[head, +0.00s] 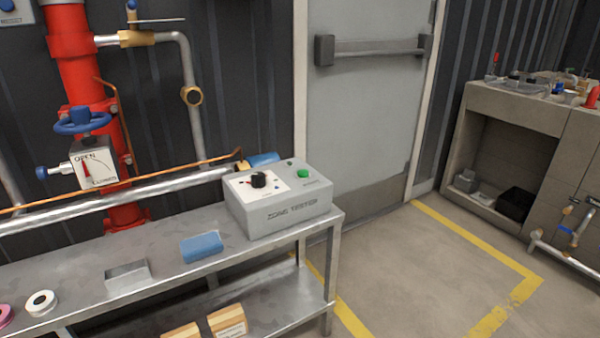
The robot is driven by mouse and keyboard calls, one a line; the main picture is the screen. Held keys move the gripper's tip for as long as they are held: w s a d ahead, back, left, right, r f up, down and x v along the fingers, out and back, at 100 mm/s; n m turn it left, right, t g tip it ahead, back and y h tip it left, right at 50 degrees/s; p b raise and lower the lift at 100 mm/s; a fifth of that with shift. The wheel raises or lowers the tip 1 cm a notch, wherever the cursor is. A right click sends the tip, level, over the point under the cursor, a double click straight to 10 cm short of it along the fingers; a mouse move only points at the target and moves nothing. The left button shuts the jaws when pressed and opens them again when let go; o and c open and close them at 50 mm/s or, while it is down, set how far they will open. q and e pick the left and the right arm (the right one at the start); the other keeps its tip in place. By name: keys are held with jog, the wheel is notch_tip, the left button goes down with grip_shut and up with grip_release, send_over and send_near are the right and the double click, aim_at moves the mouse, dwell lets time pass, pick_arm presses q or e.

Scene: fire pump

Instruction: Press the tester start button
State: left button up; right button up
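The zone tester (285,206) is a grey box at the right end of a metal bench (160,250). Its sloped top has a black knob (259,180) on a white panel. To the right of the knob is a round green button (303,174), which looks like the start button; its label is too small to read. A small dark spot sits behind the green button. Neither of my grippers is in the head view, and nothing covers the tester's top.
A blue block (202,246), a small metal piece (127,273) and a white tape roll (41,302) lie on the bench. Red pipe (75,60) and a blue handwheel (82,121) stand behind it. The floor right of the bench is clear.

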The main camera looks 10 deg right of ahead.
jog(key=shift+s+d+f, duration=0.1)
jog(key=shift+s+f, duration=0.05)
jog(key=shift+s, duration=0.25)
